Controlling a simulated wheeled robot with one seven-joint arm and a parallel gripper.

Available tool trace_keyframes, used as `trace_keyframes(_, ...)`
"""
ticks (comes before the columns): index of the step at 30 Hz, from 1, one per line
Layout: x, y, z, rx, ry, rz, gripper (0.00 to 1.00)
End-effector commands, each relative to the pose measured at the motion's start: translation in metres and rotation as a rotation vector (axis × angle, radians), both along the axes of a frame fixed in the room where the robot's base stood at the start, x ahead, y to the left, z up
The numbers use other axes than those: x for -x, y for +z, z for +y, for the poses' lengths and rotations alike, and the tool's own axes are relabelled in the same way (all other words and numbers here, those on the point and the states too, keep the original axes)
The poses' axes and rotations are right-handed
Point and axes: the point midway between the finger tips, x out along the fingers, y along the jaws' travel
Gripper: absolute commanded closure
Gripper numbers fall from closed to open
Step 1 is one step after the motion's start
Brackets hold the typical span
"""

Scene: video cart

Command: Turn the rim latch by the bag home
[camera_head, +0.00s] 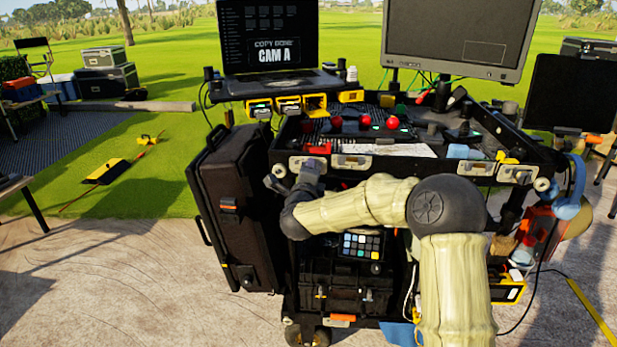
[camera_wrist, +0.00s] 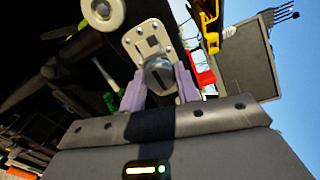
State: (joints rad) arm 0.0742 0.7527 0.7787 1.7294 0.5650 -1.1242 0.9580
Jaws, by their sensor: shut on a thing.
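The rim latch by the bag is a pale metal plate (camera_head: 296,161) at the left end of the cart's front rim. In the wrist view the latch plate (camera_wrist: 141,38) has slots, and a round grey knob (camera_wrist: 159,77) sits at its near end. My gripper (camera_wrist: 159,84) has its two lilac fingers on either side of this knob, closed on it. In the head view my gripper (camera_head: 300,178) is at the left front corner of the rim, partly hiding the latch. The black bag (camera_head: 235,190) hangs upright on the cart's left side.
More pale latches sit along the rim, one (camera_head: 352,162) just right of my gripper and one (camera_head: 478,168) near the right corner. A laptop (camera_head: 268,40) and a monitor (camera_head: 460,40) stand above. A white round bumper (camera_wrist: 102,14) is close to the latch.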

Motion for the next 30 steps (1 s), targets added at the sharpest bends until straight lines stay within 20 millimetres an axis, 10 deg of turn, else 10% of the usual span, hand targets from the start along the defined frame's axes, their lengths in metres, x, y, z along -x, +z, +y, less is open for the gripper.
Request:
trace_keyframes(9,0.0,-0.003,-0.001,0.0,-0.002,0.007,0.91)
trace_keyframes(10,0.0,-0.003,-0.001,0.0,-0.002,0.007,0.65)
trace_keyframes(13,0.0,-0.003,-0.001,0.0,-0.002,0.006,0.47)
trace_keyframes(30,0.024,-0.001,0.001,0.001,0.001,0.002,0.47)
